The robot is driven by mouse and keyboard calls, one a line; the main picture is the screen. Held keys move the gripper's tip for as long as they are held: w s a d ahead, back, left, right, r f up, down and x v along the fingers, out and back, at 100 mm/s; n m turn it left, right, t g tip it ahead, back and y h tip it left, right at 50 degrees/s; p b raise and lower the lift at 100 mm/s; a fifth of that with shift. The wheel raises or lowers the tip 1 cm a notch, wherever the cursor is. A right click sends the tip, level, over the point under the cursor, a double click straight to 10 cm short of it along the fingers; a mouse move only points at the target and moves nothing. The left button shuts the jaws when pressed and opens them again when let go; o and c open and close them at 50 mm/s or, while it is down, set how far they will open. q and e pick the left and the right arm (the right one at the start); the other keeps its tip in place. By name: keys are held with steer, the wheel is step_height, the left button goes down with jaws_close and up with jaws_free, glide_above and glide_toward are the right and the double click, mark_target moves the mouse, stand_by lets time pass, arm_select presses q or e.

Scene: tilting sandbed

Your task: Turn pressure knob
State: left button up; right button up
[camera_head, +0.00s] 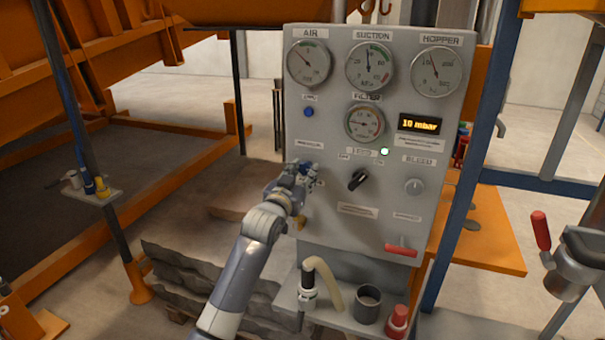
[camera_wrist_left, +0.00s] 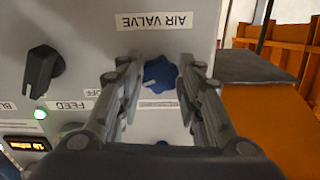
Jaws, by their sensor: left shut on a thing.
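The grey control panel (camera_head: 335,218) stands upright in the middle of the head view. My left gripper (camera_head: 306,176) reaches the left side of the panel and largely covers this knob in the head view. In the left wrist view my left gripper (camera_wrist_left: 158,82) has its two fingers on either side of the blue knob, shut on it. My right gripper is not in view.
A black selector knob (camera_head: 358,179) and a grey bleed knob (camera_head: 414,187) sit to the right. Gauges (camera_head: 369,67) and a "10 mbar" display (camera_head: 419,125) are above. A red lever (camera_head: 401,250) sticks out low right. A shelf below holds a hose (camera_head: 326,280) and a dark cup (camera_head: 367,304).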

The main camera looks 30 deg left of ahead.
arm_select(q)
steer(key=m+p, duration=0.1)
steer(key=m, duration=0.6)
steer(key=shift+a+r+p, duration=0.1)
steer(key=shift+r+p, duration=0.05)
steer(key=shift+p, duration=0.25)
steer(key=m+p, duration=0.1)
steer(key=m, duration=0.3)
steer(key=shift+m+p, duration=0.4)
steer(key=shift+m, duration=1.5)
steer(key=o, duration=1.1)
steer(key=shift+c, duration=0.2)
steer(key=shift+s, duration=0.3)
steer(key=v, duration=1.1)
steer(key=shift+s, duration=0.2)
